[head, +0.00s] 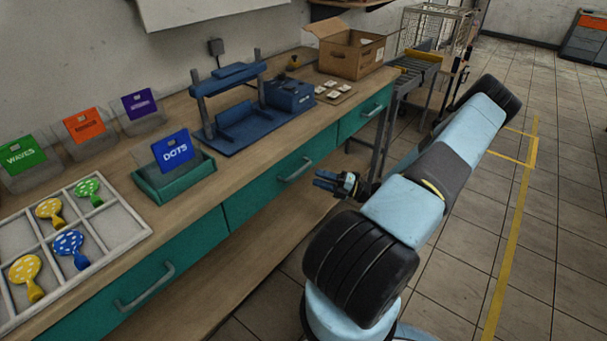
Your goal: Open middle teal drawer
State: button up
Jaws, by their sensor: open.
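The middle teal drawer (258,194) is in the front of the wooden workbench, in the middle of the head view. It is shut, with a grey bar handle (296,171) on its face. My gripper (324,182) is open and empty, out in front of the bench. In the picture it shows just right of and below the handle, apart from it. A second teal drawer (140,285) with a bar handle is at the lower left, and a third teal drawer (362,114) is at the far right. Both look shut.
A conveyor (412,68) adjoins the bench's far end.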

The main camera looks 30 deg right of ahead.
jog(key=x, duration=0.6)
jog(key=shift+w+a, duration=0.25)
jog(key=shift+w, duration=0.05)
jog(key=shift+r, duration=0.15)
grip_shut()
